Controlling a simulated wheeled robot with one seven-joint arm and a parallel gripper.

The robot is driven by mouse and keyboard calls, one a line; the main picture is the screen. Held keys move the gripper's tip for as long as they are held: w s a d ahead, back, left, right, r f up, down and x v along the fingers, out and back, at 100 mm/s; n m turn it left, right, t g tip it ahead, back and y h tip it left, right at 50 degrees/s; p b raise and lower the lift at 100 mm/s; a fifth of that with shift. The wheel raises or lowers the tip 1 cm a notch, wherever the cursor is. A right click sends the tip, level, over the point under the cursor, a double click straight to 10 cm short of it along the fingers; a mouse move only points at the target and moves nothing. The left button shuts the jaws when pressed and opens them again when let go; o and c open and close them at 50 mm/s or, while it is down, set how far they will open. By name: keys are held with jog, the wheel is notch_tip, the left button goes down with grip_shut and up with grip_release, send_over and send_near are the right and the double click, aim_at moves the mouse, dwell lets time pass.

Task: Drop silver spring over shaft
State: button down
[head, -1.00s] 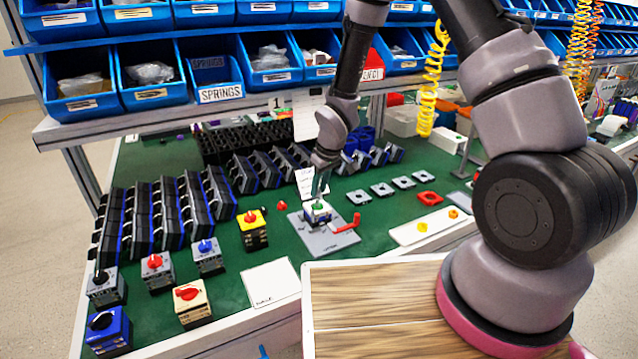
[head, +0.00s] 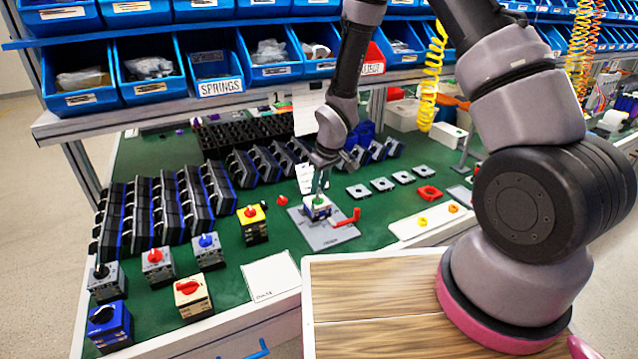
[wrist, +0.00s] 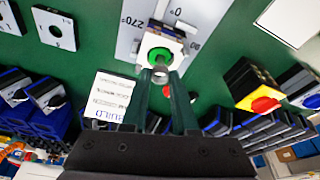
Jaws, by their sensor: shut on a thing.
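The switch body (head: 316,210), white with a green centre, sits on a grey fixture plate (head: 327,238) on the green bench. The body also shows in the wrist view (wrist: 176,48), with a green round part (wrist: 152,40) inside it. My gripper (head: 319,195) points down just above the switch body. In the wrist view my gripper (wrist: 160,80) is shut on the small silver spring (wrist: 160,73), held between its fingertips. The spring overlaps the near side of the green part. I cannot tell whether it touches the shaft, which the spring and fingers hide.
A red handle (head: 347,217) lies at the plate's right edge. A yellow switch (head: 252,224) and several finished switches stand to the left. Grey square plates (head: 382,184) and a red part (head: 429,193) lie to the right. Blue bins, one labelled SPRINGS (head: 216,75), hang behind.

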jog(key=shift+f, duration=0.55)
jog(key=c, duration=0.6)
grip_release()
jog(key=s+d+r+m+t, duration=0.15)
jog(key=d+r, duration=0.25)
jog(key=r, duration=0.6)
jog(key=s+d+r+m+h, duration=0.15)
jog(key=d+r, duration=0.35)
jog(key=r, duration=0.5)
jog(key=s+d+r+m+t+y, duration=0.1)
jog(key=s+d+r+m, duration=0.25)
jog(key=r, duration=0.65)
jog(key=s+d+r+m+t, duration=0.1)
jog(key=s+d+r+m, duration=0.1)
jog(key=s+r, duration=0.4)
jog(key=s+d+r+m+t, duration=0.1)
jog(key=s+d+r+m, duration=0.2)
jog(key=s+r, duration=0.4)
jog(key=shift+s+d, duration=0.85)
